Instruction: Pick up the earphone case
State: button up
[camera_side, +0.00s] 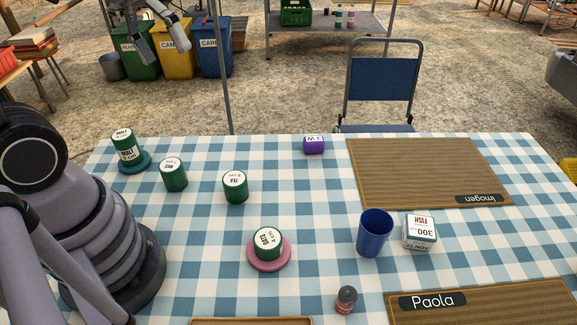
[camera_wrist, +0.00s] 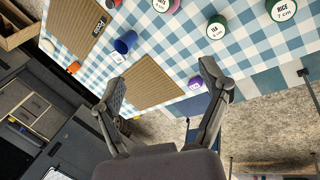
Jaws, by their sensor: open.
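No item is clearly recognisable as the earphone case. Candidates in the wrist view are a small orange object (camera_wrist: 73,67) and a white rounded object (camera_wrist: 47,45) near the table's edge; both are too small to tell. A small purple item (camera_side: 313,146) with a white label stands at the table's back edge; it also shows in the wrist view (camera_wrist: 195,83), close to the right fingertip in the picture but below it. My gripper (camera_wrist: 162,88) is open and empty, high above the table. Its fingers (camera_side: 150,35) show at the top of the side view.
The checked table holds several green canisters (camera_side: 235,186), one on a pink disc (camera_side: 269,265), a blue cup (camera_side: 374,233), a labelled white box (camera_side: 419,232), a small grey-topped jar (camera_side: 346,299) and two mats, Imogen (camera_side: 420,172) and Paola (camera_side: 500,304). A chair (camera_side: 381,80) stands behind.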

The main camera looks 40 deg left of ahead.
jog(key=w+d+f+n+t+h, duration=0.1)
jog(key=w+d+f+n+h, duration=0.1)
jog(key=w+f+n+h, duration=0.75)
jog(key=w+d+f+n+t+h, duration=0.15)
jog(key=w+n, duration=0.25)
jog(key=w, duration=1)
jog(key=w+a+f+n+t+y, duration=0.1)
jog(key=w+a+f+n+t, duration=0.35)
jog(key=f, duration=0.45)
jog(key=w+a+f+n+t+y, duration=0.1)
jog(key=w+a+f+n+t, duration=0.25)
jog(key=f+n, duration=0.35)
jog(key=t+y, duration=0.1)
send_near(320, 138)
jog(key=shift+w+d+m, duration=0.3)
jog(key=shift+w+d, duration=0.55)
jog(key=shift+w+d+f, duration=0.15)
jog(key=shift+d+f, duration=0.05)
jog(key=x, duration=0.7)
jog(key=shift+w+r, duration=0.1)
jog(key=shift+r, duration=0.05)
